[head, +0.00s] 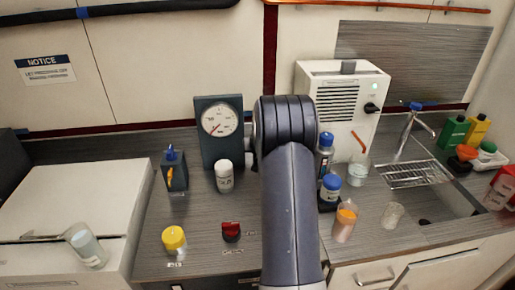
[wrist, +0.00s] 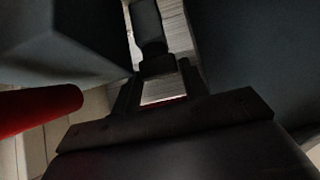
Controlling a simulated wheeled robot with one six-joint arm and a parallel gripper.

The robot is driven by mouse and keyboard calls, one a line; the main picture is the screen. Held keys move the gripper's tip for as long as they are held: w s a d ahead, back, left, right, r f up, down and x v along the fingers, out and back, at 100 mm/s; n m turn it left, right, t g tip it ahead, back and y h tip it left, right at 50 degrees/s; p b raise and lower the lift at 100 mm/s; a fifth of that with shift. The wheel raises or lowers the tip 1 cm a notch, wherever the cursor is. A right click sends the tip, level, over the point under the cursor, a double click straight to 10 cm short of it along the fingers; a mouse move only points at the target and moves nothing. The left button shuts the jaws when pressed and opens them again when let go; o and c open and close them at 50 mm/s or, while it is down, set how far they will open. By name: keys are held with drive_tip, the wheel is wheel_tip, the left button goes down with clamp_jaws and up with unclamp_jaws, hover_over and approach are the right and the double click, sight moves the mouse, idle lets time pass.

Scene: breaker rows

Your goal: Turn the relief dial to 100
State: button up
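I cannot make out any label reading relief. A round white gauge (head: 222,119) with a red needle is set in a dark upright panel. Below it on the counter are a red knob (head: 231,231) and a yellow knob (head: 175,238), each with a label too small to read. A black knob (head: 372,107) is on the front of a white box. My gripper is hidden behind my arm in the head view. In the wrist view its fingers (wrist: 159,80) stand apart, with a dark block (wrist: 147,25) beyond and between the tips; contact is unclear.
A white bottle (head: 224,177) stands before the gauge panel. Blue-capped bottles (head: 331,188) and an orange-filled cup (head: 345,222) stand right of my arm. The sink (head: 440,203) is farther right. A red rounded bar (wrist: 40,108) and large dark surfaces crowd the wrist view.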

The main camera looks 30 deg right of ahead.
drive_tip(key=c, duration=0.6)
drive_tip(key=shift+o, duration=0.2)
drive_tip(key=b, duration=0.3)
drive_tip(key=shift+d+f+n, duration=0.15)
drive_tip(key=shift+f+n, duration=0.15)
drive_tip(key=shift+f, duration=0.05)
drive_tip(key=shift+y+b, duration=0.3)
drive_tip(key=shift+b, duration=0.4)
drive_tip(key=n+y+b, duration=0.1)
drive_tip(key=b, duration=0.4)
drive_tip(key=shift+n+t, duration=0.3)
drive_tip(key=shift+n, duration=0.1)
drive_tip(key=shift+s+r+n+y+b, duration=0.1)
drive_tip(key=shift+r+n+y+b, duration=0.2)
drive_tip(key=shift+b, duration=0.55)
drive_tip(key=o, duration=0.7)
drive_tip(key=shift+r, duration=0.1)
drive_tip(key=v, duration=1)
drive_tip(key=shift+s+r, duration=0.15)
drive_tip(key=shift+s, duration=0.2)
